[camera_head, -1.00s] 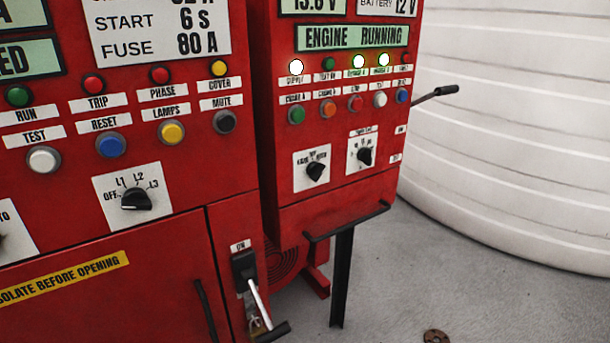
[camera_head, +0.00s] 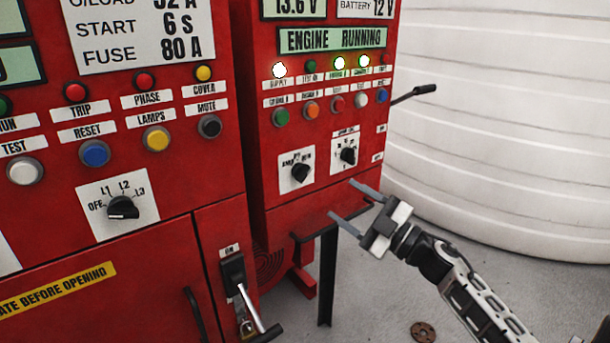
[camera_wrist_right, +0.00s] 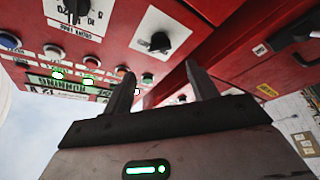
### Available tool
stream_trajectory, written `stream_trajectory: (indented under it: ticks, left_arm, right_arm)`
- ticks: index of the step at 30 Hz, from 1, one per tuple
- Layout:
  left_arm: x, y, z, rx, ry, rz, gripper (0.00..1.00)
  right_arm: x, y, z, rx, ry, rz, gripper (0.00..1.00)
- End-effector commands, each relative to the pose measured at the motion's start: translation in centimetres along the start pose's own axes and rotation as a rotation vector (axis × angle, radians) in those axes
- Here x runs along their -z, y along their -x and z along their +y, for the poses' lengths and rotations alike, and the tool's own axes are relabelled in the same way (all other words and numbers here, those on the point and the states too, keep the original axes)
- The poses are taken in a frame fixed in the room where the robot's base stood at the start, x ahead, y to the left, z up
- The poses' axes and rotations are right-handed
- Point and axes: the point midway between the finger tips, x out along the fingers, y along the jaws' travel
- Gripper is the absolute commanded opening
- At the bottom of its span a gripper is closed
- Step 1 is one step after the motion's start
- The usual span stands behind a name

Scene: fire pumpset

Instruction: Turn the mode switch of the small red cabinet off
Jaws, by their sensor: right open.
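The small red cabinet (camera_head: 330,105) stands at the right of the head view, with an ENGINE RUNNING display. Low on its front are two black rotary switches on white plates: the left switch (camera_head: 299,172) and the right switch (camera_head: 348,155). The left knob seems to point to the upper right; its labels are too small to read surely. My right gripper (camera_head: 343,199) is open and empty, below and right of the switches, apart from them. In the right wrist view the picture is upside down; the left switch (camera_wrist_right: 158,42) lies beyond the open fingers (camera_wrist_right: 160,82). My left gripper is not in view.
A larger red cabinet (camera_head: 150,190) with its own rotary switch (camera_head: 122,207) and a lever (camera_head: 240,285) stands at the left. Coloured buttons line both cabinets. A black handle (camera_head: 413,93) juts out at the small cabinet's right. A white tank (camera_head: 510,120) stands behind.

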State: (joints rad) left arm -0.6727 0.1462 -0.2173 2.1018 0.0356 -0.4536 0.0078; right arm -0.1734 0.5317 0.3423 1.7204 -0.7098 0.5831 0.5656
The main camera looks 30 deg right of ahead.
Motion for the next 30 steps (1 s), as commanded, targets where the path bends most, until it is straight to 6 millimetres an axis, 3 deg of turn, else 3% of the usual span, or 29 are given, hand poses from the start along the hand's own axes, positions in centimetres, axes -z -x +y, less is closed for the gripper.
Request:
stream_trajectory:
  ticks: [6,13,18,27,28,30]
  left_arm:
    - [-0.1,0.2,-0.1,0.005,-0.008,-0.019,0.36]
    - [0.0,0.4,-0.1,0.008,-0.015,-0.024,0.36]
    - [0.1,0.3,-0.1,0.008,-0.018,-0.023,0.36]
    - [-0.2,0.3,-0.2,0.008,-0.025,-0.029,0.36]
    - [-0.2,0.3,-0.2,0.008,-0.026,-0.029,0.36]
    - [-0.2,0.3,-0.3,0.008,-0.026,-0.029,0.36]
  right_arm:
    - [0.2,-5.0,0.3,-0.004,0.0,0.003,0.58]
    - [0.1,-8.8,0.1,-0.002,-0.001,0.001,0.58]
    - [0.0,-10.0,0.0,-0.001,-0.002,0.0,0.58]
    - [0.0,-10.2,-0.1,0.0,-0.002,-0.001,0.58]
    - [0.0,-10.2,-0.1,0.0,-0.002,-0.001,0.55]
    - [0.0,-10.2,-0.1,0.0,-0.001,-0.001,0.36]
